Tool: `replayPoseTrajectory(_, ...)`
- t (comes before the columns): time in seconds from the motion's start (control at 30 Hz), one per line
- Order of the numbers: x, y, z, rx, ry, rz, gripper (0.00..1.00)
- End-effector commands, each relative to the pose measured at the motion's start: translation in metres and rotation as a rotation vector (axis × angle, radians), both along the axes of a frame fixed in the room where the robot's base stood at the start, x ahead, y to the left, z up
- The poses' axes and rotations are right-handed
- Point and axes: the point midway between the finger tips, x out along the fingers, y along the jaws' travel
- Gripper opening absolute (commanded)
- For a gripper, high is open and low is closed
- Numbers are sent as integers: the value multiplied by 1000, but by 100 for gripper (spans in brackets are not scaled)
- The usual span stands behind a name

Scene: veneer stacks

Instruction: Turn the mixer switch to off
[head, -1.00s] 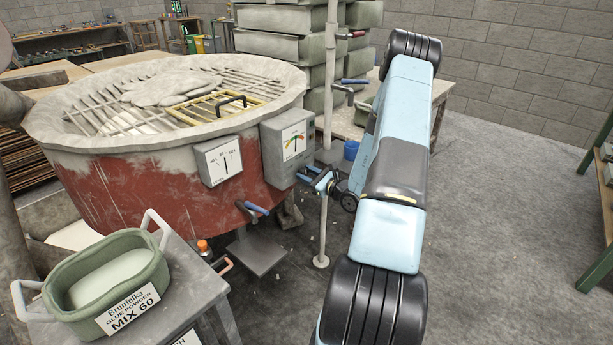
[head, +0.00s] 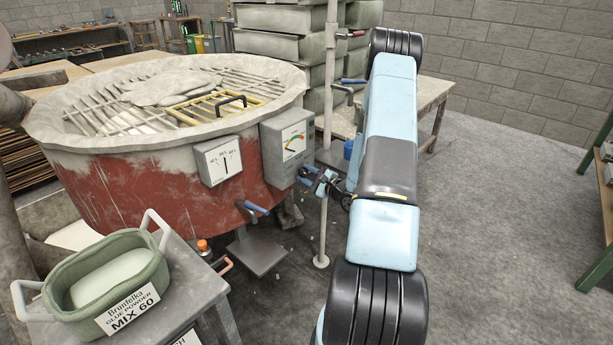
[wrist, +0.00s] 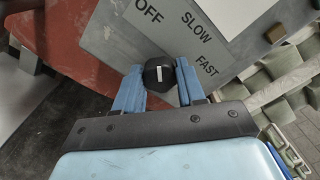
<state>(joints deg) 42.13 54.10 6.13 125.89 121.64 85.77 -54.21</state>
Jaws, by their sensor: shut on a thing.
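The mixer is a round red tub (head: 130,190) with a pale rim at left in the head view. In the wrist view the box face (wrist: 115,45) carries the words OFF, SLOW and FAST. The switch is a black knob (wrist: 167,73) with a white mark. The mark points up, roughly toward OFF. My gripper (wrist: 158,92) has its blue fingers on both sides of the knob, shut on it. In the head view my gripper (head: 313,180) hides the knob.
A pale upright pole (head: 323,225) stands close to my gripper. A second dial (head: 218,160) sits on the tub. A green powder tub (head: 75,288) rests on a grey stand at front left. Green stacks and a table (head: 435,90) are behind.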

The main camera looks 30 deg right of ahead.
Motion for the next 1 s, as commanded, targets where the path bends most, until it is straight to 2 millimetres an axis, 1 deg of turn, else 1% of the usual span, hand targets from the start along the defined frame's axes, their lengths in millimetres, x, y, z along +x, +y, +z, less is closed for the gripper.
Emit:
replayPoseTrajectory(0.47, -2, 3, -3, -8, 4, 6, 9)
replayPoseTrajectory(0.5, -2, 3, -3, -8, 3, 6, 43)
replayPoseTrajectory(0.73, -1, 2, -2, -9, 0, 4, 65)
replayPoseTrajectory(1.0, -2, 1, -1, -9, -1, 2, 65)
